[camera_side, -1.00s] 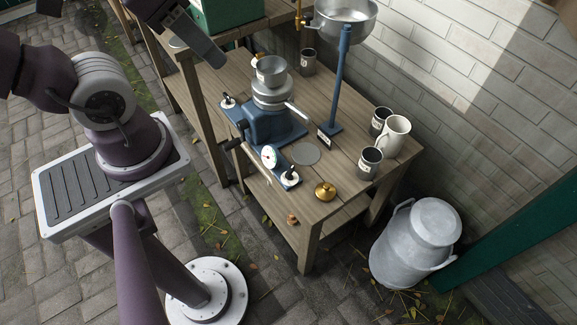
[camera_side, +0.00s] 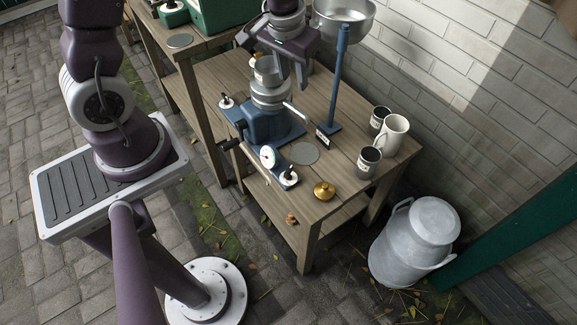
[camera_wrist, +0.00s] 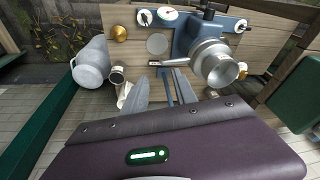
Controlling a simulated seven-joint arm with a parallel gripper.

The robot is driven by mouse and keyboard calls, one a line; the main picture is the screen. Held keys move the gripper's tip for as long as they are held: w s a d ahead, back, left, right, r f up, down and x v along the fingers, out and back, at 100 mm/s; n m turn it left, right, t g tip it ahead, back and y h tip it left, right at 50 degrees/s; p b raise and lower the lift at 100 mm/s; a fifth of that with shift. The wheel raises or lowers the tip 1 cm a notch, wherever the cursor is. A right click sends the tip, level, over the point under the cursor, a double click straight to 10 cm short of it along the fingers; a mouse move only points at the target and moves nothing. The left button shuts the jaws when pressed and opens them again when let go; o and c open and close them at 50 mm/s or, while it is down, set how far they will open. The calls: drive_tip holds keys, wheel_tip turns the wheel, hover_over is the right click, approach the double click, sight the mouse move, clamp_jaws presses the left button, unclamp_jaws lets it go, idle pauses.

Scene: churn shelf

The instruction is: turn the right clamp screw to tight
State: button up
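The right clamp screw (camera_side: 289,178) is a small black knob on a white plate at the near end of the separator's blue base; it also shows in the wrist view (camera_wrist: 145,18). Whether it is tight or loose is too small to tell. The other clamp screw (camera_side: 226,102) sits at the base's far left end, also in the wrist view (camera_wrist: 241,26). The blue cream separator (camera_side: 266,125) carries a metal bowl. My gripper (camera_side: 290,82) is above and behind the bowl, well away from the right screw. Its fingers are apart and empty in the wrist view (camera_wrist: 161,80).
A white dial (camera_side: 268,157) stands beside the right screw. A crank handle (camera_side: 232,144) juts from the base. A blue post (camera_side: 341,85) holds a pan (camera_side: 345,18).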

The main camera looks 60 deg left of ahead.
wheel_tip(320, 180, down, 14)
drive_tip(key=g, duration=0.1)
drive_tip(key=n+g+h, duration=0.1)
drive_tip(key=n, duration=0.1)
hover_over(288, 170)
wheel_tip(288, 170, down, 9)
drive_tip(key=shift+w+r, duration=0.1)
wheel_tip(288, 170, down, 7)
drive_tip(key=shift+f, duration=0.15)
clamp_jaws()
